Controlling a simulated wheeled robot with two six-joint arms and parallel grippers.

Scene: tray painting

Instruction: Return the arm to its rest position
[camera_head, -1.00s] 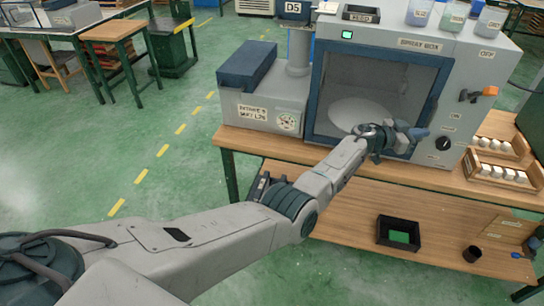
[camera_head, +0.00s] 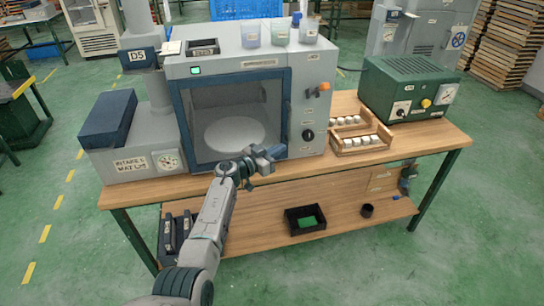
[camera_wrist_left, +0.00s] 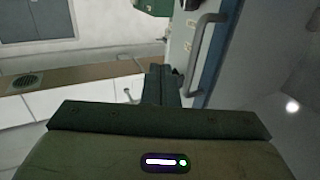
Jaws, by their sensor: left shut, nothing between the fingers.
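My left arm (camera_head: 208,235) reaches up from the bottom of the head view. Its gripper (camera_head: 270,154) is in front of the lower right part of the spray box (camera_head: 314,85), above the table's front edge. The fingers (camera_wrist_left: 162,84) show together in the left wrist view, shut and empty. The box's blue-framed door (camera_head: 180,120) looks closed, with a pale round plate (camera_head: 234,134) behind its window. A grey bar handle (camera_wrist_left: 203,48) shows just right of the fingers in the left wrist view. My right gripper is not in view.
The wooden table (camera_head: 400,147) carries a grey intake unit (camera_head: 130,165), racks of white pieces (camera_head: 360,142) and a green powered box (camera_head: 410,90). Several cups (camera_head: 280,33) stand on the spray box. A black tray (camera_head: 305,220) lies on the lower shelf. Green floor is open in front.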

